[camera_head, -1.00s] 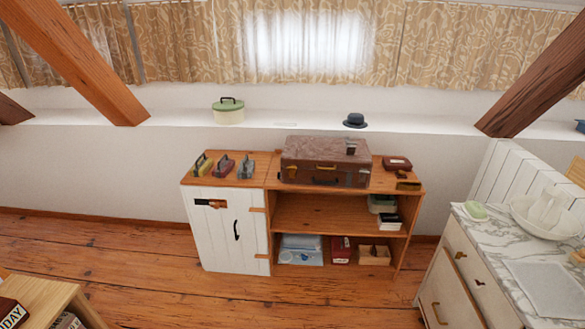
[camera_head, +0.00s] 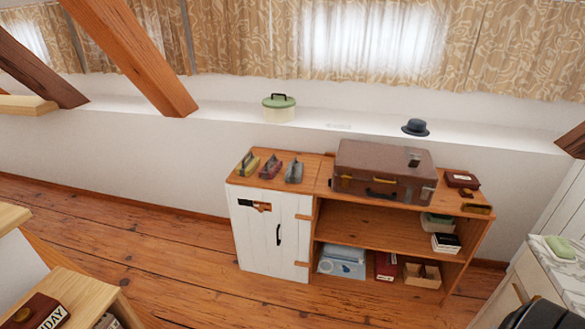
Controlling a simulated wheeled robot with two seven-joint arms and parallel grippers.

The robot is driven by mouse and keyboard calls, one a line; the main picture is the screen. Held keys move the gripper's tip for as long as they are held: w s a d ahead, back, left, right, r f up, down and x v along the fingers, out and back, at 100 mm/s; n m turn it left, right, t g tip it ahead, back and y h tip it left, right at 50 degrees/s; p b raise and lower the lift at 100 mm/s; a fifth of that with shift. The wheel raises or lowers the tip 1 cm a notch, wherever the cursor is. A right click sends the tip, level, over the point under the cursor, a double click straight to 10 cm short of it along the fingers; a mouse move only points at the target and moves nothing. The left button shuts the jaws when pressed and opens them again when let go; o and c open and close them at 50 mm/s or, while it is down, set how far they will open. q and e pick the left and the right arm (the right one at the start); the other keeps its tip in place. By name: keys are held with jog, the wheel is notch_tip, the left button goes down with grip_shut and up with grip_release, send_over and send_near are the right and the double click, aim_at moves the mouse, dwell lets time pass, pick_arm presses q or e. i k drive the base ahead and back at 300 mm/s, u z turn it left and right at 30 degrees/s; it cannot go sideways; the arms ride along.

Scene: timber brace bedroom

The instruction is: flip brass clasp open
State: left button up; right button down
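A brown suitcase (camera_head: 385,170) lies shut on top of the low cabinet, its front facing me. A small brass-coloured clasp (camera_head: 347,178) is on the left of its front. A dark handle (camera_head: 381,194) is in the middle of the front. The fittings at its front right are too small to make out. A brass and black latch (camera_head: 255,206) is on the white cabinet door (camera_head: 268,238); its exact state is too small to tell. Neither gripper is in view, and nothing is seen touching the suitcase or the door.
The wooden cabinet (camera_head: 361,217) stands against the wall with open floor (camera_head: 170,258) before it. Several small tools stand left of the suitcase; a small brown box (camera_head: 462,179) is to its right. A marble-topped counter (camera_head: 563,267) is at right, a wooden shelf unit (camera_head: 75,292) at lower left.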

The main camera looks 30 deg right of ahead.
aim_at(346, 177)
jog(key=u, duration=0.4)
jog(key=i, duration=0.8)
jog(key=z, duration=0.6)
jog(key=i, duration=0.65)
jog(key=z, duration=0.55)
